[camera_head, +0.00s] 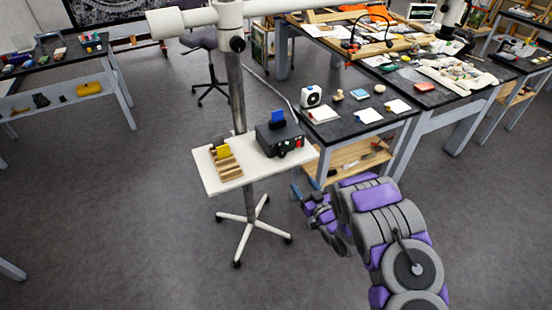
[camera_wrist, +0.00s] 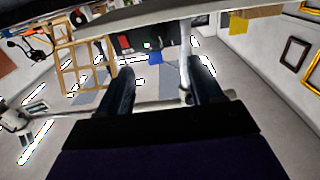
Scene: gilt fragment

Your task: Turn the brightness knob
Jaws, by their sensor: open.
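A black box-shaped device (camera_head: 275,138) stands on a small white table, with a blue card (camera_head: 278,117) upright in its top. Its front has a small dark knob-like part with green (camera_head: 283,153) and a red part (camera_head: 299,143). Which part is the brightness knob is too small to tell. My gripper (camera_head: 303,192) is below and right of the device, in front of the table and apart from it. In the wrist view, which is upside down, my gripper (camera_wrist: 163,68) has its two dark fingers wide apart with nothing between them. The device (camera_wrist: 140,36) shows beyond the fingertips.
The white tabletop (camera_head: 216,185) sits on a wheeled stand with a post (camera_head: 237,90). A wooden rack (camera_head: 226,167) with a yellow card stands left of the device. A dark workbench (camera_head: 340,126) with small items is close on the right.

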